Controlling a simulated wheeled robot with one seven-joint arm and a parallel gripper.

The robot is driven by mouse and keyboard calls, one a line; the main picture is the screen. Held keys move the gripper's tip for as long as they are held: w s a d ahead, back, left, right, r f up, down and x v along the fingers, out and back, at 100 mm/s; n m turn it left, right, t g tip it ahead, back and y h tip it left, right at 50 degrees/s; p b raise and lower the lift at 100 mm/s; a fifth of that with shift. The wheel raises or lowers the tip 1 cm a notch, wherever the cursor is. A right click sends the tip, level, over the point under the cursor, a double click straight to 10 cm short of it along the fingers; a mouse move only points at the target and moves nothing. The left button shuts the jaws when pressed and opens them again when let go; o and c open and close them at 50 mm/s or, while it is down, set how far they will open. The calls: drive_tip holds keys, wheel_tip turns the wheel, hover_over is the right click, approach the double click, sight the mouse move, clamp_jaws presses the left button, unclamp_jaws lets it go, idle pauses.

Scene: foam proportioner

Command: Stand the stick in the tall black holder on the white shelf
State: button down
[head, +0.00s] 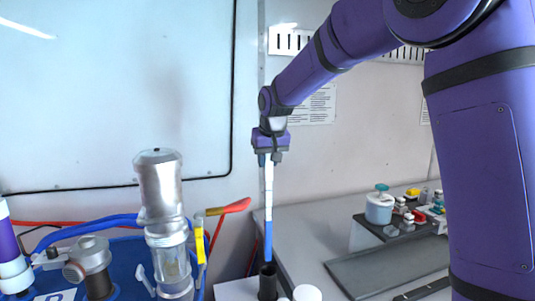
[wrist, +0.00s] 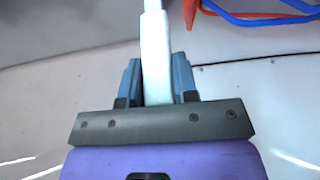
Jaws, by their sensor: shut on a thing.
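My gripper (head: 269,157) is shut on the stick (head: 268,200), near its upper end. The stick is long and thin, white above and blue at its lower end, and hangs nearly upright. In the wrist view the white stick (wrist: 155,55) runs between the two fingers of my gripper (wrist: 158,80). The tall black holder (head: 267,282) stands on the white shelf (head: 232,290) at the bottom edge of the head view. The blue lower end is right above the holder's mouth; whether it is slightly inside or just above, I cannot tell.
A white round lid or cup (head: 307,293) stands just right of the holder. Left are a metal cylinder (head: 160,190), a yellow-handled valve (head: 200,240) and blue hoses. Right is a grey counter with a tray (head: 385,268) and several small containers. A wall stands behind.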

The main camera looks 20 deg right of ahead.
sight(268, 193)
drive_tip(key=shift+f, duration=5.25)
drive_tip(key=c, duration=0.8)
unclamp_jaws()
drive_tip(key=v, duration=1)
drive_tip(key=shift+s+r, duration=0.15)
drive_tip(key=shift+r, duration=0.2)
